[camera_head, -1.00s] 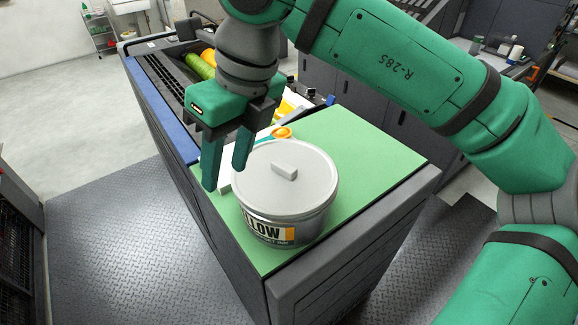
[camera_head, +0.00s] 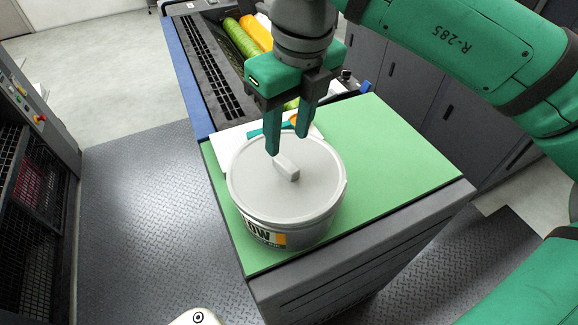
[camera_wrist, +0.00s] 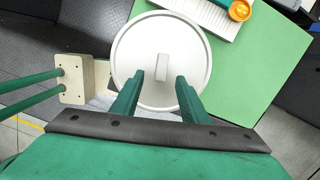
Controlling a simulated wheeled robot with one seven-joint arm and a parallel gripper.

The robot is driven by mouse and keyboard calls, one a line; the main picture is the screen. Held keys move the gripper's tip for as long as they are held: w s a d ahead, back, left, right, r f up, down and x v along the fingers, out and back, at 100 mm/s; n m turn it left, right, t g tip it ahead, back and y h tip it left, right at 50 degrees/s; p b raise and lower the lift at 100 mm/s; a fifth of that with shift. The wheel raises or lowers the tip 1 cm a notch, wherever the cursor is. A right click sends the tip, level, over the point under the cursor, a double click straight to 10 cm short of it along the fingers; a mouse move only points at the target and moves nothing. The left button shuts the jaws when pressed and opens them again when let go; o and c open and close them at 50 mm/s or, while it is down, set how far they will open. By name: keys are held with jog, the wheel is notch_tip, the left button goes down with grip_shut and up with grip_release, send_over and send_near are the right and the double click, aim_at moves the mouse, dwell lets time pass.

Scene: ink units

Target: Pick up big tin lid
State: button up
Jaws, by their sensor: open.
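The big tin lid (camera_head: 258,182) is a round grey disc with a raised block handle (camera_head: 286,167) at its middle. It sits on the big tin (camera_head: 290,238), whose label shows part of a word in black and a yellow-orange patch. My gripper (camera_head: 287,144) is open and empty, pointing down over the far part of the lid, with its fingertips near the handle. In the wrist view the lid (camera_wrist: 135,55) lies ahead of the fingers, and the handle (camera_wrist: 162,67) stands between and just beyond the two fingertips (camera_wrist: 160,78).
The tin stands on a green mat (camera_head: 390,160) near the front left edge of a dark cabinet. Behind it lie white paper (camera_head: 226,142) and a small orange item (camera_head: 293,118). Green and yellow rollers (camera_head: 240,38) sit in the press behind. The right of the mat is clear.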

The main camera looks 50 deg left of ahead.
aim_at(286, 163)
jog(key=f, duration=0.5)
jog(key=a+f, duration=0.1)
jog(key=f, duration=0.1)
jog(key=shift+w+f, duration=0.25)
jog(key=shift+f, duration=0.05)
grip_shut()
